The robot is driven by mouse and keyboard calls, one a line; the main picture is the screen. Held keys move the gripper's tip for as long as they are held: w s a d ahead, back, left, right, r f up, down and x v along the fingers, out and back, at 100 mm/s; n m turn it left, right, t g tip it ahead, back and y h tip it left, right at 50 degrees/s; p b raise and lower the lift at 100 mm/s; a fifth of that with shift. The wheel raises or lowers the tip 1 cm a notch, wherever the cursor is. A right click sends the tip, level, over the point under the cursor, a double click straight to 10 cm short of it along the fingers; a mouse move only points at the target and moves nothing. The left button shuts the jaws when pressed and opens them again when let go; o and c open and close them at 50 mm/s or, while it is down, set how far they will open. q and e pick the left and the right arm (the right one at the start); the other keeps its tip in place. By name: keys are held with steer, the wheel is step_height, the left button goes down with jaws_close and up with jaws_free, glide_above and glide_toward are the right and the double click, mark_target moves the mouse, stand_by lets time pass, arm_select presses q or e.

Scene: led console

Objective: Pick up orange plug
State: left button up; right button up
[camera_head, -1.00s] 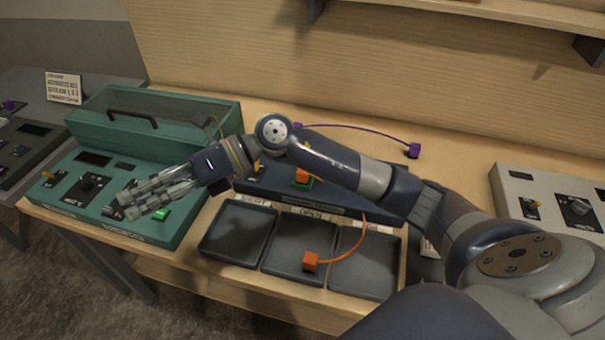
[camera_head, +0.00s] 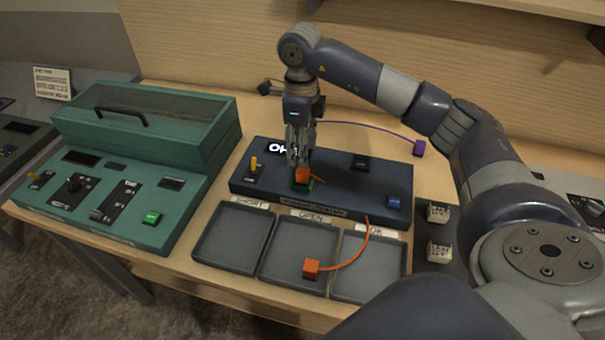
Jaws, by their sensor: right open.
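One orange plug (camera_head: 302,175) sits in the green socket on the dark blue test box (camera_head: 345,197). Another orange plug (camera_head: 311,268) lies at the front of the middle tray (camera_head: 292,238), and an orange cable (camera_head: 358,250) runs from it over the right tray up to the box. My right gripper (camera_head: 298,158) points down just above and behind the plug in the socket. Its fingers are open, and I cannot tell whether they touch the plug. My left gripper is not in view.
The green console (camera_head: 100,215) stands at the left. A yellow-tipped switch (camera_head: 253,166) and a blue button (camera_head: 394,202) are on the box. Small white blocks (camera_head: 438,250) stand right of the trays.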

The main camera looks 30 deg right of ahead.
mark_target(303, 171)
steer(key=shift+f, duration=0.95)
steer(key=shift+s+f+p, duration=0.1)
steer(key=shift+f+p, duration=0.45)
steer(key=shift+p, duration=0.15)
step_height(303, 171, down, 3)
steer(key=shift+s+f+p, duration=0.1)
steer(key=shift+f+p, duration=0.05)
steer(key=shift+p, duration=0.7)
steer(key=shift+d+f, duration=0.1)
steer(key=shift+f, duration=0.4)
steer(key=c, duration=1.1)
